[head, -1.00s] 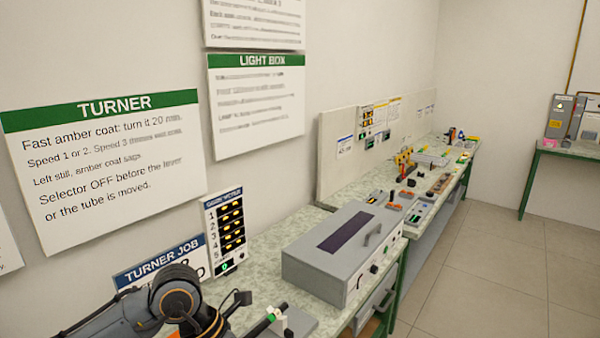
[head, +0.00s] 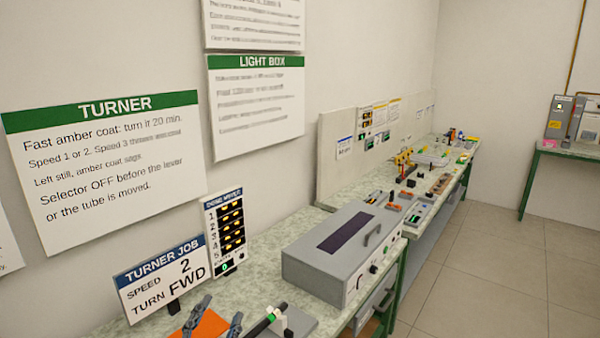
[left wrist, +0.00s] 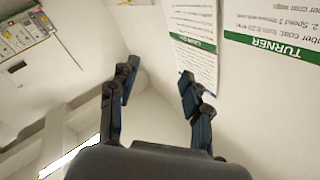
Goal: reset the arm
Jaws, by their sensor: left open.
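My left gripper (head: 216,322) shows only as two dark fingers at the bottom edge of the head view. The fingers are spread apart with nothing between them. In the left wrist view the gripper (left wrist: 158,78) is also open and empty, with the wall and signs beyond it. The rest of my left arm is out of the head view. My right gripper is not in view.
Near the fingers are an orange surface (head: 212,325), a dark rod with a green band (head: 262,323) and the TURNER JOB sign (head: 163,280). A grey light box (head: 338,250) stands on the bench to the right. Open floor (head: 480,270) lies at the right.

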